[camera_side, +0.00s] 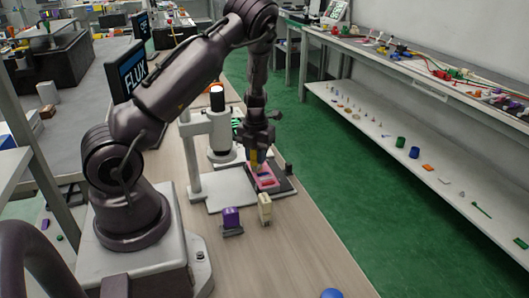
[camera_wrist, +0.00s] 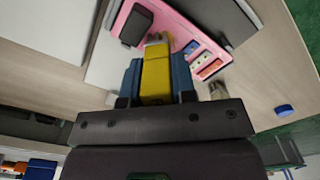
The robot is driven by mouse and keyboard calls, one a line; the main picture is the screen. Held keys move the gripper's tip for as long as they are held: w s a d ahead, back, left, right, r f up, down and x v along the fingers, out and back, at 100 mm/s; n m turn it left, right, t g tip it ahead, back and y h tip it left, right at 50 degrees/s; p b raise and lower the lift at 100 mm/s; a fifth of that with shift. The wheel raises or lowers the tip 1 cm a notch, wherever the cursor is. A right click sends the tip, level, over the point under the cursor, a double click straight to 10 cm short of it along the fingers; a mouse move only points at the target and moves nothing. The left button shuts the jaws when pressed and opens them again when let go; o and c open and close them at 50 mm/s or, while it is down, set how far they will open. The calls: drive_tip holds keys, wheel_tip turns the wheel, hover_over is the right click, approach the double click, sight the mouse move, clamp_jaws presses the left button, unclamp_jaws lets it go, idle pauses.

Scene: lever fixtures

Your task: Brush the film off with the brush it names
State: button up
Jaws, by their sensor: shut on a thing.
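My gripper (camera_side: 257,152) is shut on a yellow brush (camera_wrist: 155,78), held between two blue finger pads in the wrist view. The brush's pale bristle end (camera_wrist: 156,40) points at a pink board (camera_wrist: 198,48) and appears at or just over it; contact is unclear. The board also shows in the side view (camera_side: 266,182) under my gripper. It carries a black block (camera_wrist: 137,25) and small coloured parts (camera_wrist: 205,64). I cannot make out a film. A dark screen reading "FLUX" (camera_side: 132,72) stands behind my arm.
A purple block-like item (camera_side: 231,219) and a beige one (camera_side: 265,208) stand on the wooden bench before the board. A white stand with a cylinder (camera_side: 218,125) rises close to the left of my gripper. A blue round object (camera_side: 332,293) lies at the bench's near end.

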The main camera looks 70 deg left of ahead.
drive_tip(key=shift+s, duration=0.85)
drive_tip(key=shift+w, duration=3.05)
wheel_tip(320, 180, up, 8)
